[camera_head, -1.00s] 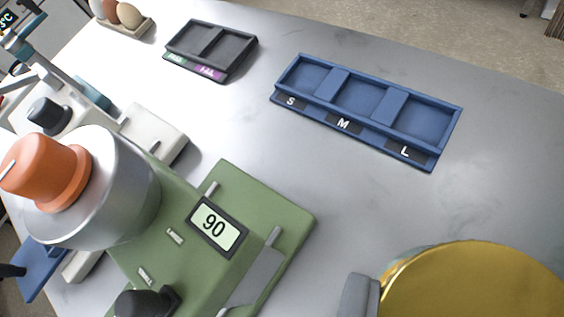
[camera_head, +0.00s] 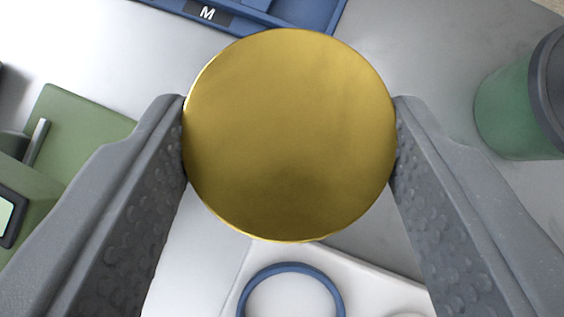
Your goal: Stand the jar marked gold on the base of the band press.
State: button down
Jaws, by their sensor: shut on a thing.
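The jar with the gold lid (camera_head: 288,85) fills the middle of the view, seen from straight above. Only its round gold top shows; its sides and any label are hidden. My gripper (camera_head: 290,136) is shut on it, with one grey finger against its left side and one against its right. I cannot tell how high the jar is above what lies below. A white surface with a blue ring (camera_head: 290,269) shows just below the jar in the picture. I cannot tell whether it is part of the band press.
A green machine (camera_head: 85,125) stands at the left, its display cut off. A blue tray marked M (camera_head: 235,18) lies at the top. A green jar with a dark lid (camera_head: 505,110) stands at the right. Bare grey table shows between the tray and that jar.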

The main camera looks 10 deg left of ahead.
notch_tip(320, 180, down, 4)
jog(key=shift+f, duration=0.15)
dwell(0.3)
jog(key=c, duration=0.6)
grip_release()
